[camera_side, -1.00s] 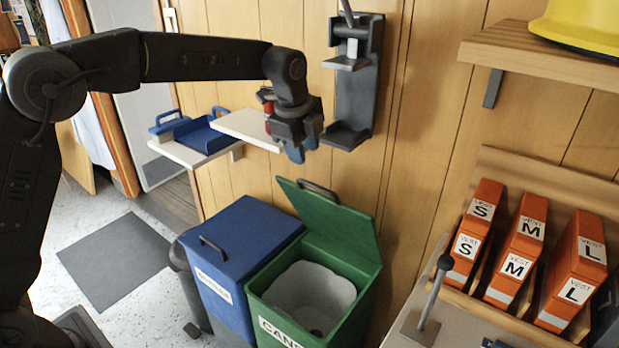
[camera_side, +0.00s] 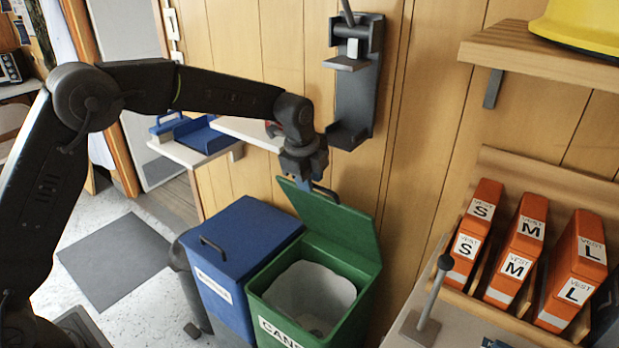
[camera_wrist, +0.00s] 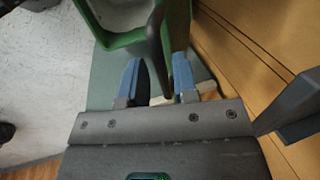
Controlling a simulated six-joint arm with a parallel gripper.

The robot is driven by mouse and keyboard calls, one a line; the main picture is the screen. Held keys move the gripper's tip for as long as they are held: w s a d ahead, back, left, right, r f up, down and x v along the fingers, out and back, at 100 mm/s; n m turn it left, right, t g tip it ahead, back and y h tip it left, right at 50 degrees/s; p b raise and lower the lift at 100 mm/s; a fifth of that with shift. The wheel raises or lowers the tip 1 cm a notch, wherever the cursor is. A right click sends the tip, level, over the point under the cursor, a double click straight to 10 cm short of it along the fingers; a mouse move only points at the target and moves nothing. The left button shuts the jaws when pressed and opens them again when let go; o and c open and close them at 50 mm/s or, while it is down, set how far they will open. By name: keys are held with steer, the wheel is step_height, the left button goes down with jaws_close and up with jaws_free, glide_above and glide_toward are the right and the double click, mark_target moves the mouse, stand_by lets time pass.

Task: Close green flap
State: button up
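The green flap (camera_side: 340,225) stands raised at the back of the green bin (camera_side: 300,322), whose mouth is open. Its dark handle (camera_side: 325,191) is near the flap's upper edge. My gripper (camera_side: 304,185) points down at that upper edge, close to the handle. In the wrist view my gripper (camera_wrist: 157,64) is open, its blue fingers apart. The dark handle (camera_wrist: 155,42) extends to the gap between the fingertips, and the flap (camera_wrist: 178,22) shows edge-on just right of it. I cannot tell whether a finger touches either.
A blue bin (camera_side: 235,245) with its lid shut stands left of the green bin. A dark wall bracket (camera_side: 355,95) is behind and above my gripper. A small shelf (camera_side: 250,131) is behind the arm. Orange vest boxes (camera_side: 520,250) stand at right.

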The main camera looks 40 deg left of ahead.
jaws_close()
stand_by(0.3)
steer(key=s+f+t, duration=0.1)
steer(key=s+f, duration=1.1)
steer(key=s, duration=0.2)
steer(key=shift+s+f, duration=0.15)
steer(key=shift+c, duration=2)
jaws_free()
steer(key=o, duration=0.6)
steer(key=shift+w, duration=0.2)
steer(key=shift+o, duration=0.2)
steer(key=shift+t, duration=0.3)
